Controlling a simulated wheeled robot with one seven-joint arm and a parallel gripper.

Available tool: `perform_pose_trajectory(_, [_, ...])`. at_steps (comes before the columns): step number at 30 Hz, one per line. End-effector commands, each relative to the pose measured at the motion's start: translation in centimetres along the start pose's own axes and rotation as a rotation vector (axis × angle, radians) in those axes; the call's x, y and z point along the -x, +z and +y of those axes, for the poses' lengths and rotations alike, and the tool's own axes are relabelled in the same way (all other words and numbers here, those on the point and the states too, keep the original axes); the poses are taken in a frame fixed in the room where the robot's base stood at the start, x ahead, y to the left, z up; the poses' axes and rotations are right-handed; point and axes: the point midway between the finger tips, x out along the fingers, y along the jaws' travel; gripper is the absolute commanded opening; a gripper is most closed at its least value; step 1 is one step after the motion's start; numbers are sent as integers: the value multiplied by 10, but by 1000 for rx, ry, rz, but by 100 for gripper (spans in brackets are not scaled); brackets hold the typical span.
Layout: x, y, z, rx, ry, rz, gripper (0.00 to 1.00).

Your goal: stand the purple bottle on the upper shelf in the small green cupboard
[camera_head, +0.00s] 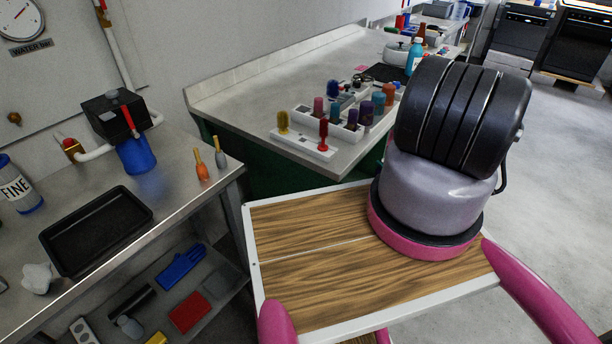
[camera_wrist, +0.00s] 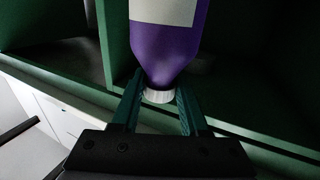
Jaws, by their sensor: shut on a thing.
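The purple bottle (camera_wrist: 168,45) has a pale label and a white cap (camera_wrist: 158,97). In the wrist view its cap end points toward my gripper (camera_wrist: 160,90). The dark green fingers are shut around the bottle's neck and cap. Green cupboard panels (camera_wrist: 117,45) surround the bottle, with an upright divider to its left and darker compartments on both sides. I cannot tell which shelf the bottle is over, or whether its base touches one, because its far end is out of frame. The gripper and bottle do not show in the head view.
In the wrist view, a green edge (camera_wrist: 270,155) runs below the openings and white drawer fronts (camera_wrist: 62,122) show at lower left. In the head view, a grey counter (camera_head: 255,95) holds several small bottles and white racks. A steel bench (camera_head: 165,205) with a black tray stands left.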

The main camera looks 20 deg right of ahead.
Motion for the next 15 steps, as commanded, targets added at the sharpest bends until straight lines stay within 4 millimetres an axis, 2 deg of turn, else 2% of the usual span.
perform_pose_trajectory(2, [2, 3, 0, 2, -2, 2, 0])
perform_pose_trajectory(5, [-6, 4, -4, 4, -7, 3, 0])
perform_pose_trajectory(11, [-38, 4, -18, 4, -8, 3, 0])
perform_pose_trajectory(15, [-68, 3, -31, 4, -10, 4, 0])
